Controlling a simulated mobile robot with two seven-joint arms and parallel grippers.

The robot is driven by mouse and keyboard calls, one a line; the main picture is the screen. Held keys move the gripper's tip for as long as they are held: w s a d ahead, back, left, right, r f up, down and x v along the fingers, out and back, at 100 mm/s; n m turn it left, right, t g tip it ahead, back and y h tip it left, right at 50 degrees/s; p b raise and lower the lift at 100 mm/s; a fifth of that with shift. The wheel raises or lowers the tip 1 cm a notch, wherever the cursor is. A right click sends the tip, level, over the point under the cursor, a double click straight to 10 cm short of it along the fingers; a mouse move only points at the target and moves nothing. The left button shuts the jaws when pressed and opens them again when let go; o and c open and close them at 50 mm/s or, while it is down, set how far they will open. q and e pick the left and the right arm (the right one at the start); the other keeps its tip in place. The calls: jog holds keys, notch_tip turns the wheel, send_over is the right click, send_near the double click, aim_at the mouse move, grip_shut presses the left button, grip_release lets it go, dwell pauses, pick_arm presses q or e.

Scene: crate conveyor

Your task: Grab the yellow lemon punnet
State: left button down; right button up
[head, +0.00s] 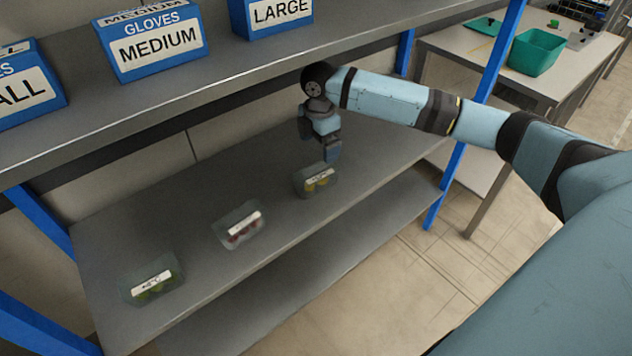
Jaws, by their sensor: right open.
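The lemon punnet (316,181), a small clear tub with yellow fruit and a white label, stands on the middle shelf, the rightmost of three punnets. My right gripper (331,156) reaches in from the right under the top shelf and points down just above and behind the lemon punnet. It is open, with nothing seen between its fingers. Whether it touches the punnet's rim cannot be told. My left gripper is not in view.
A punnet with dark red fruit (239,227) and one with green fruit (153,283) stand to the left on the same shelf (200,265). The top shelf (215,68) with glove boxes (153,40) hangs above. A blue post (445,187) stands right. A green crate (536,52) sits on a table behind.

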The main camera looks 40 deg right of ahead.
aim_at(316, 167)
notch_tip(316, 167, down, 5)
jog(key=shift+r, duration=0.2)
jog(key=f, duration=0.1)
jog(key=f+b, duration=0.1)
jog(key=f, duration=0.3)
jog(key=shift+a+f+b, duration=0.15)
jog(key=shift+a+b, duration=0.2)
jog(key=shift+a, duration=0.05)
jog(key=c, duration=1)
